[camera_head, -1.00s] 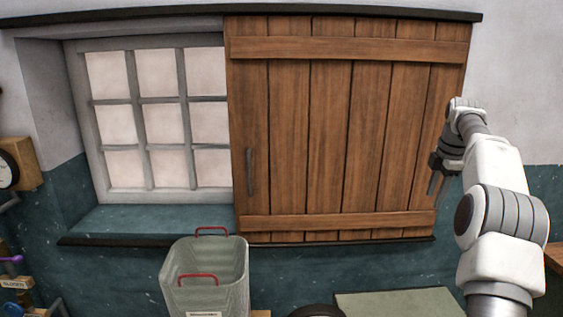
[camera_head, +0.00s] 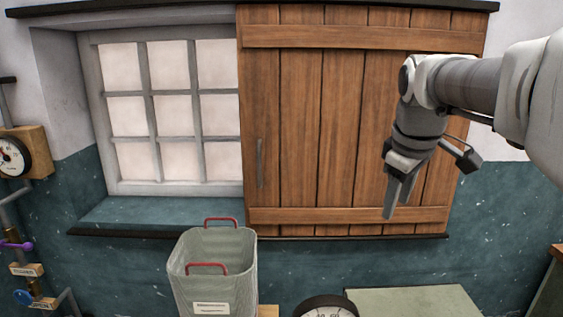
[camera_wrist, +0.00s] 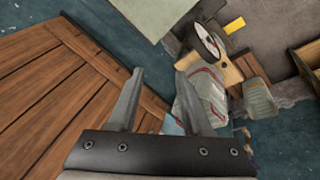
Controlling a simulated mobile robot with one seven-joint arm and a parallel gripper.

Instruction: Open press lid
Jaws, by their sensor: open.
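No part is clearly recognisable as a press lid. A flat pale green panel (camera_head: 415,303) lies at the bottom of the head view, cut off by the frame. A similar panel (camera_wrist: 155,14) shows at the top of the wrist view; I cannot tell whether either is the lid. My gripper (camera_head: 396,200) points down in front of the lower right of the wooden shutter, above the green panel in the picture. In the wrist view my gripper (camera_wrist: 160,90) has its two fingers apart with nothing between them.
The plank shutter (camera_head: 340,130) stands beside a barred window (camera_head: 170,115). A grey bin (camera_head: 213,280) with red handles stands below the window. A round dial (camera_head: 326,308) is cut off at the bottom edge. A gauge (camera_head: 14,156) and pipes are at the left.

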